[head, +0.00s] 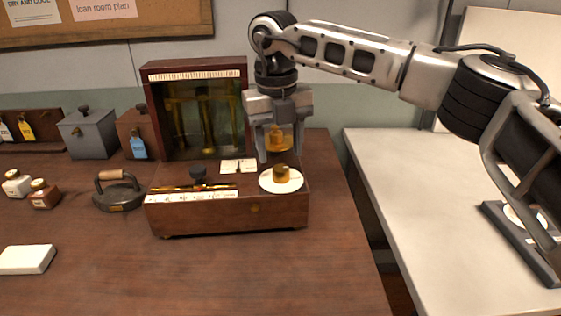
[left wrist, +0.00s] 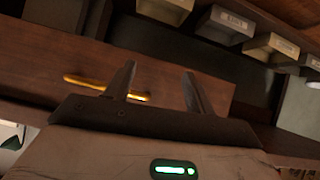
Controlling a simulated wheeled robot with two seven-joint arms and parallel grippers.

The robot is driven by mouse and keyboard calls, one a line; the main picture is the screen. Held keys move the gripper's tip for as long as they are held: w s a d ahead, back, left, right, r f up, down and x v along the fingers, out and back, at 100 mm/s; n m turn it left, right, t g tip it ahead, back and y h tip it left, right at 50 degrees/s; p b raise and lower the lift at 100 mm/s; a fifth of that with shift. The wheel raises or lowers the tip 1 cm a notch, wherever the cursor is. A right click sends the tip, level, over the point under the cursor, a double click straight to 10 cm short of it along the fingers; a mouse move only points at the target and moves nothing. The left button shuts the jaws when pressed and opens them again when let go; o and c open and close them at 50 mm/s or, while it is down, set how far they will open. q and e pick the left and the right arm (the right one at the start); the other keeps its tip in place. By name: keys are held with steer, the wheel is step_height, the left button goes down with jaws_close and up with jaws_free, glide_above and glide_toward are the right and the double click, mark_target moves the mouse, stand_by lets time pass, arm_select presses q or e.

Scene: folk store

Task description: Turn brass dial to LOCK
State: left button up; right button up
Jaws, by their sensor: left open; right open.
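The brass dial (head: 281,174) stands on a round white plate (head: 266,184) at the right end of the wooden box's top. The lettering on the plate is too small to read, so I cannot tell where the dial points. The wooden box (head: 230,217) sits on the table. My right gripper (head: 275,150) points down with open, empty jaws, just above and slightly behind the dial in the head view. My left gripper (left wrist: 158,82) is open and empty in the left wrist view, before a dark wooden front with a brass bar (left wrist: 105,88). The left gripper is not in the head view.
A glass-fronted case (head: 203,110) stands behind the box. A flat iron (head: 118,192) stands left of the box.

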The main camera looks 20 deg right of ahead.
mark_target(281, 168)
steer(key=shift+f, duration=2.05)
steer(key=c, duration=1)
steer(key=shift+o, duration=0.2)
